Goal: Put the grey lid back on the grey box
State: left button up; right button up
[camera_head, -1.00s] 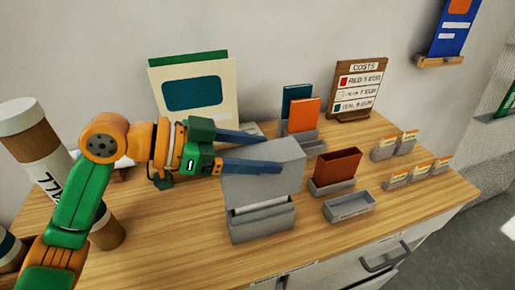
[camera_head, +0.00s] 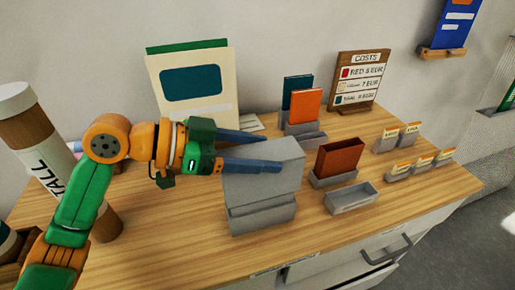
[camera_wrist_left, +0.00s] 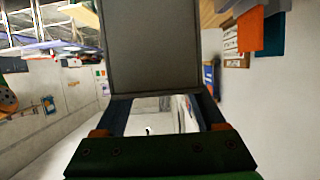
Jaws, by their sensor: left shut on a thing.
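The grey lid (camera_head: 262,178) is between the fingers of my left gripper (camera_head: 272,153), which is shut on it. It is directly above the grey box (camera_head: 262,218) on the wooden table, its lower edge meeting the top of the box, with no clear gap showing. I cannot tell whether it is fully seated. In the left wrist view the lid (camera_wrist_left: 152,45) fills the space between the two dark fingers. The box's inside is hidden. My right gripper is not in view.
An empty grey tray (camera_head: 352,198) and a brown holder (camera_head: 340,158) stand right of the box. Several small card stands (camera_head: 398,172) are farther right. A cream board (camera_head: 195,85) stands behind, and a tall cup (camera_head: 42,145) is at left.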

pick_arm(q)
jog(key=shift+f+b, duration=1.1)
jog(key=shift+f, duration=0.75)
jog(key=o, duration=1.3)
jog(key=shift+s+a+r, duration=0.1)
jog(key=shift+a+r, duration=0.05)
jog(key=shift+a, duration=0.15)
jog(key=b+v, duration=0.1)
jog(key=v, duration=0.5)
jog(key=shift+s+a+r, duration=0.1)
jog(key=shift+a+r, duration=0.05)
jog(key=shift+a, duration=0.05)
